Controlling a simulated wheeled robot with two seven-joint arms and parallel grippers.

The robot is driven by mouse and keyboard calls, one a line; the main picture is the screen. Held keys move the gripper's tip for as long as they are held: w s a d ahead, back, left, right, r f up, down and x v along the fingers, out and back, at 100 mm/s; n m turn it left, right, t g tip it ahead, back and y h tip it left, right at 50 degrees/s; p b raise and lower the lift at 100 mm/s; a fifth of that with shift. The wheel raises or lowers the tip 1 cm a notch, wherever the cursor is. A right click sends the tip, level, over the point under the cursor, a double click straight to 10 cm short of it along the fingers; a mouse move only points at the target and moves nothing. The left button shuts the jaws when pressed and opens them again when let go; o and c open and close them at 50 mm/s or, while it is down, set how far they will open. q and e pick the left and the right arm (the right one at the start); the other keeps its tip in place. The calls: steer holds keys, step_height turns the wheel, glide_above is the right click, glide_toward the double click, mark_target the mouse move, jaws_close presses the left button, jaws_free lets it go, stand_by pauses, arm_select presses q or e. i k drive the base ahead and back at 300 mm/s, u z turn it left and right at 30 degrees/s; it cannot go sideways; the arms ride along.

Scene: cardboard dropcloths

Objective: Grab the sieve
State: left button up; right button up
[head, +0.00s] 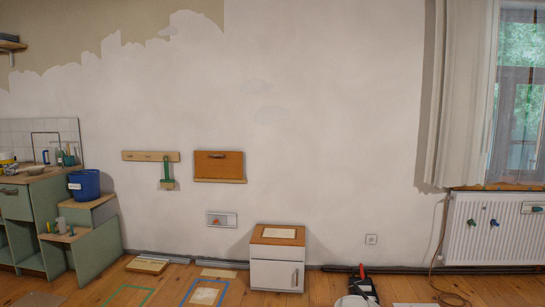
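I cannot make out a sieve for certain in the head view. Several small items stand on the counter (50,173) at the far left, among them a greyish shallow round thing (36,170), too small to identify. Neither of my grippers shows in this view.
A blue bucket (84,186) stands on a stepped green cabinet at the left. A white cabinet (276,273) with a wooden top stands against the wall. Cardboard pieces and taped outlines lie on the floor. A radiator (492,243) is at the right. A white round container (352,301) is at the bottom edge.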

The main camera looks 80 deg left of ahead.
mark_target(30, 171)
steer(key=u, duration=3.85)
steer(key=i, duration=4.25)
steer(key=u, duration=1.55)
steer(key=i, duration=3.45)
